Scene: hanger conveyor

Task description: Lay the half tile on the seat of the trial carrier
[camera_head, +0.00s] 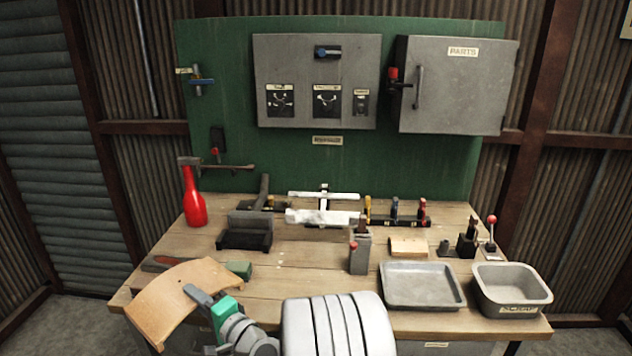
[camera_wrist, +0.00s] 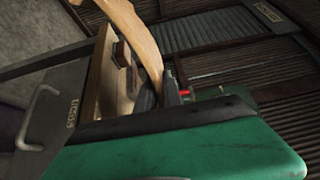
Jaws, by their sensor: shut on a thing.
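A curved tan tile (camera_head: 165,298), which looks like the half tile, is held over the front left of the bench. My gripper (camera_head: 203,298) is shut on its right-hand edge. In the wrist view the tile (camera_wrist: 142,35) rises in a curve from between the fingers (camera_wrist: 165,92). A stand with two white bars (camera_head: 322,217) is at the middle back of the bench, apart from the tile. It may be the trial carrier; I cannot clearly make out its seat.
A red bottle (camera_head: 193,200) and a dark block-like fixture (camera_head: 246,232) stand behind the tile. A grey canister (camera_head: 360,252), a shallow tray (camera_head: 422,301) and a scrap bin (camera_head: 512,308) are to the right. Colored-handled levers (camera_head: 395,212) stand beside the bars.

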